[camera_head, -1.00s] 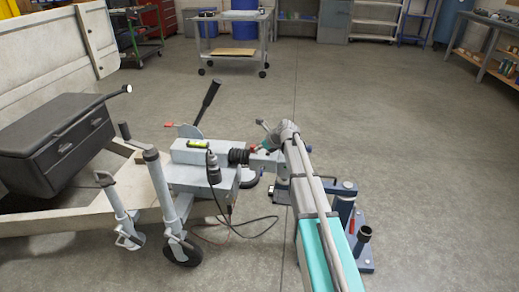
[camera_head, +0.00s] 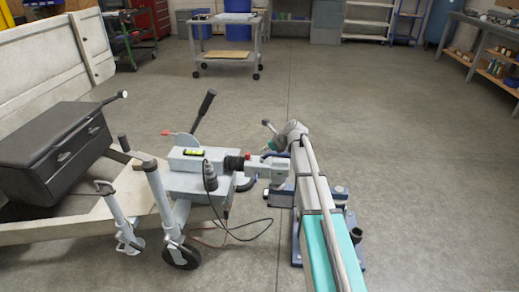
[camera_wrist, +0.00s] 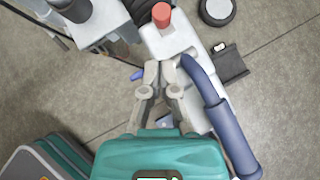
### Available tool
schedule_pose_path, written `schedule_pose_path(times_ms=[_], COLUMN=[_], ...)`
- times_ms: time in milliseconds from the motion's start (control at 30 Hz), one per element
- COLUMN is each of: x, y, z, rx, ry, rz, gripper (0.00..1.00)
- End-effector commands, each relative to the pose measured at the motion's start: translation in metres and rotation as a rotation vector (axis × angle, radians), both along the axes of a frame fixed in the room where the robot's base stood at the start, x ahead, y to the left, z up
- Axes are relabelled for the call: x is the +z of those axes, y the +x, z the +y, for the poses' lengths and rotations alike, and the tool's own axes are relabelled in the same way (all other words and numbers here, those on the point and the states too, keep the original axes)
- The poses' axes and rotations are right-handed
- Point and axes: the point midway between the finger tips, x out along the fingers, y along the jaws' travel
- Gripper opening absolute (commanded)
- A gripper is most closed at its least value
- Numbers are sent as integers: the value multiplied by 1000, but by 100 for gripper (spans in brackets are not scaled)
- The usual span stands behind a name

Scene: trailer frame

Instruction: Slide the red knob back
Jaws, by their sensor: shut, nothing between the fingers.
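A red knob (camera_head: 247,156) sits on the pale coupling at the front of the trailer drawbar, beside the black bellows. In the wrist view it shows as an upright red cylinder (camera_wrist: 161,14) on the coupling (camera_wrist: 168,40), at the top of the picture. My gripper (camera_wrist: 162,67) is shut and empty. Its fingertips point towards the knob and lie short of it in the picture, over or close beside the coupling; I cannot tell whether they touch it. In the head view my gripper (camera_head: 268,150) is small and partly hidden behind my arm, just right of the knob.
A blue stand (camera_head: 340,191) is by my arm. Open floor lies right.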

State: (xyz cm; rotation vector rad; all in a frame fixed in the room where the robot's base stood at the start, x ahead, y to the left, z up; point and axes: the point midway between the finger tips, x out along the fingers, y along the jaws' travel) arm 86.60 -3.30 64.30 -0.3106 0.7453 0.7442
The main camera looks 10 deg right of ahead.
Motion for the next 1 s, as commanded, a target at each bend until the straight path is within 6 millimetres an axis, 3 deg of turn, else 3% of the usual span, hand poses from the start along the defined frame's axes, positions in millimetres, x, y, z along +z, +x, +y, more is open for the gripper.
schedule_pose_path(times_ms=[200, 733, 1000], x=[10, 10, 3], y=[-5, -7, -34], z=[-6, -6, 5], rx=[1, 8, 153], ry=[0, -5, -125], rz=[1, -1, -43], gripper=[0, 0, 0])
